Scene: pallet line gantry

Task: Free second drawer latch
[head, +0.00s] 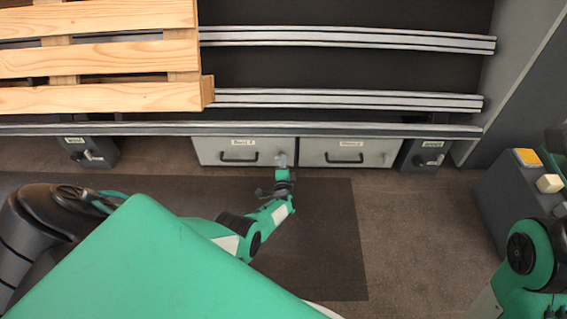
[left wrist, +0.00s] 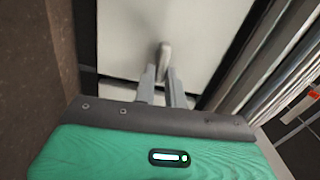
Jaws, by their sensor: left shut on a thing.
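Two light grey drawers sit side by side under the gantry in the head view: a left drawer (head: 222,153) and a right drawer (head: 375,153), each with a dark handle and a label. Both look shut. My left gripper (head: 281,167) is at the right end of the left drawer, near the gap between the two. In the left wrist view a small grey latch (left wrist: 164,55) stands out from a pale drawer front, and my left gripper (left wrist: 162,75) is shut on it. The fingers hide its lower part. My right gripper is not in view.
A wooden pallet (head: 100,62) lies on the metal rails (head: 345,98) above the drawers. Dark boxes with small handles flank the drawers, one left (head: 92,152) and one right (head: 425,155). A control box with buttons (head: 515,195) stands at the right. A dark mat (head: 330,240) covers the floor.

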